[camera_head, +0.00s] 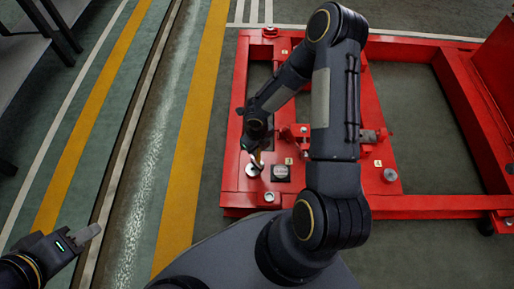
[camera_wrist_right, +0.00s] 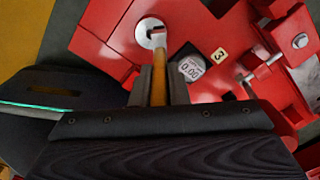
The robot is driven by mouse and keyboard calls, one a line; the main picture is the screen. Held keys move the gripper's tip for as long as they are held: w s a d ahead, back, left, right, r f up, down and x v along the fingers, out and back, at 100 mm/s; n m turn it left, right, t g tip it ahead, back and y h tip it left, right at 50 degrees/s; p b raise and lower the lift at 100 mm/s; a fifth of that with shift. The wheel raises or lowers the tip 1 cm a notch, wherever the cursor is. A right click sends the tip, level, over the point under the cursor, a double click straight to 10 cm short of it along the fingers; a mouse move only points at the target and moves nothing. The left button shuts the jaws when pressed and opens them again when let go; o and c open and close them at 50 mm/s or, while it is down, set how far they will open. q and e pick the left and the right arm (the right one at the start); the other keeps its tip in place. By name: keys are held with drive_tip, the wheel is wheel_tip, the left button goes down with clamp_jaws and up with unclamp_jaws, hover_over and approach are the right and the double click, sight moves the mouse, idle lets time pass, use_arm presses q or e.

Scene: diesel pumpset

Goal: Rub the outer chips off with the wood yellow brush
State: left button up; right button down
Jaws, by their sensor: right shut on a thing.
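My right gripper (camera_head: 257,150) is over the front left corner of the red frame (camera_head: 236,190), shut on the yellow wooden brush (camera_wrist_right: 158,85). In the right wrist view the brush handle runs up from between the fingers (camera_wrist_right: 158,98). The disc also shows in the head view (camera_head: 252,171). No chips can be made out. My left gripper (camera_head: 88,235) is at the lower left, above the floor and away from the frame; whether its fingers are parted is unclear.
A small round gauge reading 0.00 (camera_wrist_right: 190,69) sits beside the disc, near a yellow tag marked 3 (camera_wrist_right: 220,55). Red brackets and bolts (camera_head: 294,133) stand behind. Floor with yellow stripes (camera_head: 190,150) is clear on the left.

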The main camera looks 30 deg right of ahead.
drive_tip(key=shift+f+b, duration=0.7)
drive_tip(key=shift+f, duration=0.3)
drive_tip(key=shift+r, duration=0.1)
drive_tip(key=shift+w+a+r, duration=0.1)
drive_tip(key=shift+w+a, duration=0.1)
drive_tip(key=shift+a, duration=0.15)
drive_tip(key=shift+w+a+p, duration=0.3)
drive_tip(key=shift+a, duration=0.25)
drive_tip(key=shift+w+a+p, duration=0.3)
drive_tip(key=shift+a, duration=0.2)
drive_tip(key=shift+f, duration=0.2)
